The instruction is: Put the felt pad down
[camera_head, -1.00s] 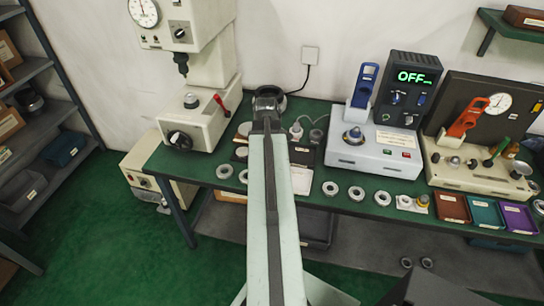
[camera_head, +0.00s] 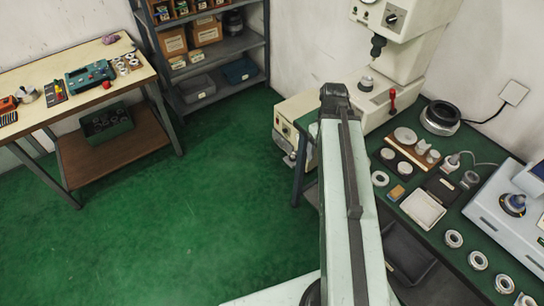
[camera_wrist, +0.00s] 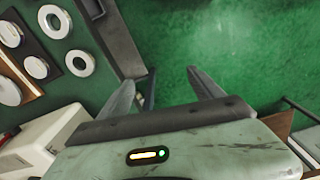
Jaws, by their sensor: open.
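My gripper (camera_wrist: 165,88) is open in the wrist view, with nothing between its two fingers and green floor showing beyond them. In the head view my gripper (camera_head: 335,92) is at the far end of my arm, left of the press; its fingers cannot be made out there. No felt pad is in the gripper. I cannot identify one for certain.
A wooden board (camera_head: 425,169) with pale discs, a dark ring (camera_head: 440,117) and several metal rings (camera_head: 453,239) are on the bench. The press (camera_head: 390,85) stands behind it. A shelf rack (camera_head: 216,55) and a wooden table (camera_head: 40,75) stand left. Green floor between is clear.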

